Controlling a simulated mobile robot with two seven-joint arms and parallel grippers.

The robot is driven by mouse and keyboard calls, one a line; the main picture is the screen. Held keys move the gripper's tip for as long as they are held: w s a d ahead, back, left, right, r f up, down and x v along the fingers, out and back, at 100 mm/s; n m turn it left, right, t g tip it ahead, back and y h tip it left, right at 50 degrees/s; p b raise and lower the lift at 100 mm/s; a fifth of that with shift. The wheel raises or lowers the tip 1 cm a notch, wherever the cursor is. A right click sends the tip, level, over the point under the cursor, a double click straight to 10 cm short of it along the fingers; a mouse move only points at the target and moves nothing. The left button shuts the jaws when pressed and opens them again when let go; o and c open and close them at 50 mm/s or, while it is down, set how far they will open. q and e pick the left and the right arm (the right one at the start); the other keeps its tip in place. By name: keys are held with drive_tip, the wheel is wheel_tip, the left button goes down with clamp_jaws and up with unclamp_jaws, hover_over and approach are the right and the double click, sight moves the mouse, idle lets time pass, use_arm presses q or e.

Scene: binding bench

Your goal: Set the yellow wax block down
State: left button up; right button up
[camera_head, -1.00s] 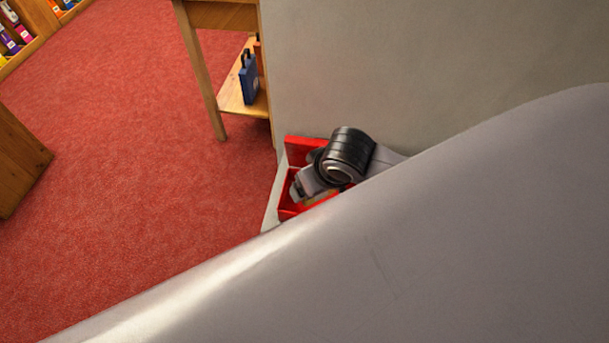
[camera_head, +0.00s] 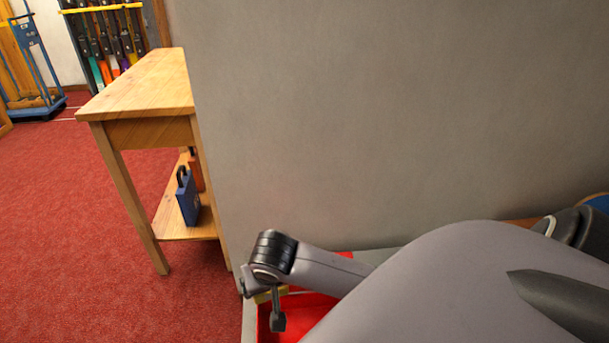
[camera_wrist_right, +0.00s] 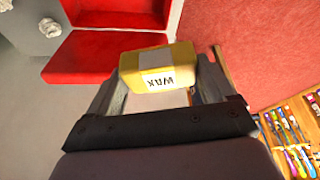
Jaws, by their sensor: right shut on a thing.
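The yellow wax block (camera_wrist_right: 183,55) is between the fingers of my right gripper (camera_wrist_right: 160,84) in the right wrist view. Its white label reads "WAX" upside down. My right gripper is shut on it. My left gripper is not in view.
A grey wall (camera_head: 390,120) stands behind. A wooden table (camera_head: 150,85) with a blue case (camera_head: 188,197) on its lower shelf stands left, on red carpet.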

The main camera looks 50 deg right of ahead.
drive_tip(key=w+d+f+m+h+b, duration=0.1)
drive_tip(key=d+f+m+b, duration=0.2)
drive_tip(key=f+b, duration=0.4)
use_arm(q)
wheel_tip(320, 180, down, 7)
drive_tip(key=w+d+b, duration=0.2)
use_arm(e)
hover_over(284, 338)
wheel_tip(284, 338, down, 7)
wheel_tip(284, 338, down, 10)
drive_tip(key=b, duration=0.4)
drive_tip(key=shift+w+f+b, duration=0.1)
drive_tip(key=shift+f+b, duration=0.3)
drive_tip(key=shift+f, duration=0.1)
wheel_tip(284, 338, down, 4)
drive_tip(key=shift+f+b, duration=0.1)
drive_tip(key=shift+b, duration=1)
use_arm(q)
drive_tip(key=d+h, duration=0.1)
drive_tip(key=w+d+r+h, duration=0.1)
drive_tip(key=d, duration=0.1)
drive_tip(key=d+t+h, duration=0.1)
drive_tip(key=d, duration=0.1)
drive_tip(key=shift+w+d+r+h, duration=0.2)
drive_tip(key=shift+w+h, duration=0.1)
use_arm(e)
drive_tip(key=shift+g, duration=0.3)
